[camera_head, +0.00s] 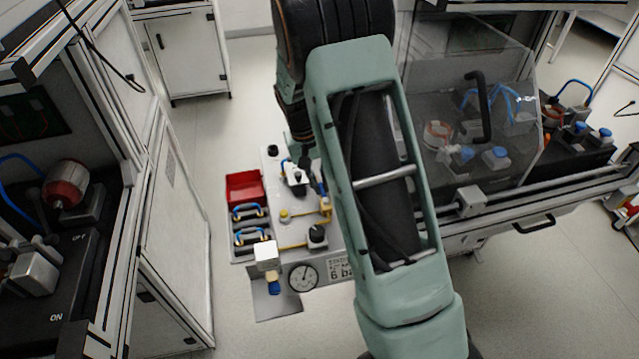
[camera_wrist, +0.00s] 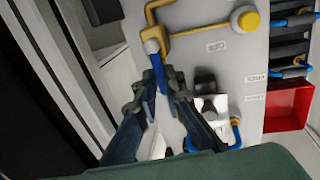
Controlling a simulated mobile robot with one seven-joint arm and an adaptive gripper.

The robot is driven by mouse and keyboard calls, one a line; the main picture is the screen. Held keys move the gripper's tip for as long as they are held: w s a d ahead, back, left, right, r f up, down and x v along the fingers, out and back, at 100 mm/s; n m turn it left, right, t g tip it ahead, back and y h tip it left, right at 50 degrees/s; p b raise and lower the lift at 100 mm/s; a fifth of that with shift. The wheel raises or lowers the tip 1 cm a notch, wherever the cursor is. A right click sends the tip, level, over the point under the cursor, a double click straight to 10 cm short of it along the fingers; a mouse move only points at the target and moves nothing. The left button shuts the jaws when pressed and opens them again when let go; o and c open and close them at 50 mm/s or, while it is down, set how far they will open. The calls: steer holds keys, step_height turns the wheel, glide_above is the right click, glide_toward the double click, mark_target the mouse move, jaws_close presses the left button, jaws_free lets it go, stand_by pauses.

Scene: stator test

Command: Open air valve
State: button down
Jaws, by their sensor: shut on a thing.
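The air valve has a brass body with brass pipe (camera_wrist: 185,32) on a light grey panel (camera_wrist: 215,70). Its blue lever (camera_wrist: 157,68) runs down from the valve in the wrist view. My gripper (camera_wrist: 158,90) has its two dark fingers shut on this lever, one on each side. The lever's lower end is partly hidden between the fingers. In the camera_head view the brass valve (camera_head: 326,208) shows beside my green arm, which hides much of the panel and most of my gripper.
A yellow knob (camera_wrist: 248,20), a red bin (camera_wrist: 288,105) and several blue-handled items (camera_wrist: 290,72) lie right of the valve. A pressure gauge (camera_head: 303,277) sits on the panel's front. Cabinets stand left (camera_head: 180,200), and a clear guard (camera_head: 480,110) stands right.

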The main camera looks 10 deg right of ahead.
stand_by(0.3)
steer(key=c, duration=2)
jaws_free()
steer(key=r, duration=0.4)
steer(key=a+r, duration=0.1)
steer(key=r, duration=0.3)
steer(key=a+r, duration=0.1)
steer(key=r, duration=0.2)
steer(key=shift+a+r, duration=0.15)
steer(key=shift+r, duration=0.25)
